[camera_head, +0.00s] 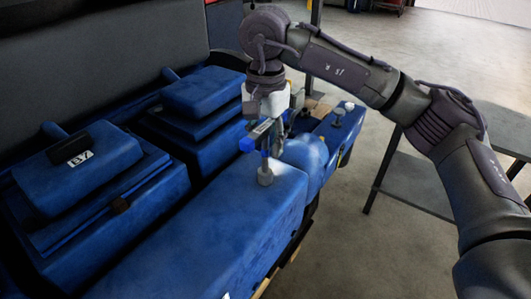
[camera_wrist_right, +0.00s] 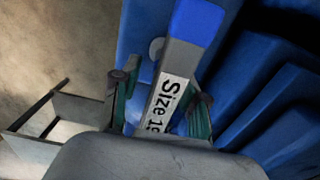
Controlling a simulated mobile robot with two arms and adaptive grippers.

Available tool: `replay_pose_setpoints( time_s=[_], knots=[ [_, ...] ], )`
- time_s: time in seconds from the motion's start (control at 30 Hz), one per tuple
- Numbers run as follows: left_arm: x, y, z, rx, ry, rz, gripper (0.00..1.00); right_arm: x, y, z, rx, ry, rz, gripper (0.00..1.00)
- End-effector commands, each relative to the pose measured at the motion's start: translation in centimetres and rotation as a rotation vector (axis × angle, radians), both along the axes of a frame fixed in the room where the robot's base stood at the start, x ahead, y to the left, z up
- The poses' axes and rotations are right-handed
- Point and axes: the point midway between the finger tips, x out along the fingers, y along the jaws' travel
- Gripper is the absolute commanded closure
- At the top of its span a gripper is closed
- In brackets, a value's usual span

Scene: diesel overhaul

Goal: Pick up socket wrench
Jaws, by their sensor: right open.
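The socket wrench (camera_wrist_right: 176,85) has a grey handle with a white label reading "Size 1…" and a blue end. In the right wrist view it runs up between the two green-padded fingers of my right gripper (camera_wrist_right: 160,92), which is open. Its lower end is hidden behind the gripper body. In the head view, the wrench's blue end (camera_head: 247,144) shows just left of my right gripper (camera_head: 270,138), which points down over the blue engine block. A grey round piece (camera_head: 265,176) is below it at the block's top. My left gripper is not in view.
The blue engine (camera_head: 215,235) fills the left and middle, with raised covers (camera_head: 88,165) on its left side. A dark table (camera_head: 425,180) stands at the right. Bare floor (camera_head: 345,235) lies between the engine and the table.

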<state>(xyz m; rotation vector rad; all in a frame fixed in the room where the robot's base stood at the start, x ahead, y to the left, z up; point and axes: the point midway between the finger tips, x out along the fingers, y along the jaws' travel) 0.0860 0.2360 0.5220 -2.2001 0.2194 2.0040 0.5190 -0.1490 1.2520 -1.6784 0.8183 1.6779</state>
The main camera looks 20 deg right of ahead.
Motion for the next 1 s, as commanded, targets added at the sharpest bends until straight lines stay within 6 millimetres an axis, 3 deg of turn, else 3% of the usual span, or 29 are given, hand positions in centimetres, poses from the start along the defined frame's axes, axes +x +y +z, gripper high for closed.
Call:
replay_pose_setpoints(
  time_s=[0.1, 0.37, 1.0],
  knots=[
    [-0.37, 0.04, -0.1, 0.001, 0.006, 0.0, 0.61, 0.0, 0.0, -0.03, 0.0, 0.0, 0.0, 0.56],
    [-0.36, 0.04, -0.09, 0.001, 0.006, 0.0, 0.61, -0.01, 0.01, -0.01, 0.0, 0.0, 0.0, 0.99],
    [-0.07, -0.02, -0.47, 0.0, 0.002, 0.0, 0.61, 0.04, 0.04, 0.53, 0.002, -0.002, 0.0, 1.0]
  ],
)
